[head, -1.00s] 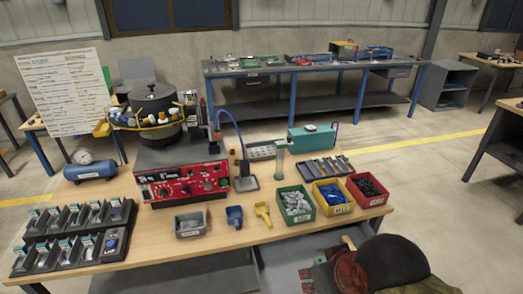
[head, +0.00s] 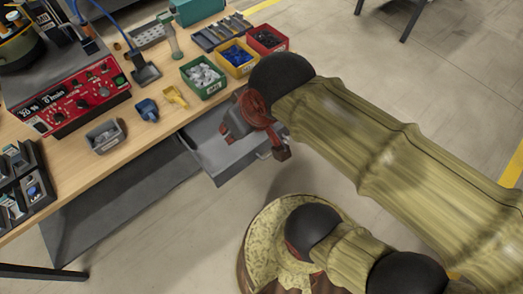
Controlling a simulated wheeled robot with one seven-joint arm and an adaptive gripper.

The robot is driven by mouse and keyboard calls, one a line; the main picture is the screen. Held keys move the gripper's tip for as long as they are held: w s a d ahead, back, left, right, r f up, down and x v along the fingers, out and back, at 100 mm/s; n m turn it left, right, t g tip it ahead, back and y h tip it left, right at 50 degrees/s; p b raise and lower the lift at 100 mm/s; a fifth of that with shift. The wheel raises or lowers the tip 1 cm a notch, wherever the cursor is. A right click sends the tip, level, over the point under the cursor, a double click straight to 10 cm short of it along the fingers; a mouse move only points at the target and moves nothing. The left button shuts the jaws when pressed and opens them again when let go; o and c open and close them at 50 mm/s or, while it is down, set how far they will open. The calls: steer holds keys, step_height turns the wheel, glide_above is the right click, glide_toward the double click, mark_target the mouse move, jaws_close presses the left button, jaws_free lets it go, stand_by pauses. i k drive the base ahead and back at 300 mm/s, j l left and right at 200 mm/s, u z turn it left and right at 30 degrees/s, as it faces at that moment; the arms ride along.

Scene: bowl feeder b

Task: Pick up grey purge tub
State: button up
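The grey purge tub (head: 105,137) is a small open grey bin in the head view. It stands upright on the wooden table near its front edge, below the red control box, with some contents that are too small to make out. My gripper (head: 256,146) is to the right of the tub, beyond the table's front edge and over the pulled-out grey drawer. Its two fingers look spread apart with nothing between them. It is well apart from the tub.
A blue scoop (head: 147,110) and a yellow scoop (head: 175,96) lie right of the tub. Green (head: 208,93), yellow (head: 239,69) and red (head: 267,39) parts bins stand further right. The red control box (head: 85,100) is behind. An open drawer (head: 215,160) juts out below the table.

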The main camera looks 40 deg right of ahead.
mark_target(107, 136)
steer(key=i+j+u, duration=0.1)
steer(key=u, duration=0.3)
steer(key=i+j+u, duration=0.1)
steer(key=u, duration=0.3)
steer(key=i+u, duration=0.15)
steer(key=u, duration=0.25)
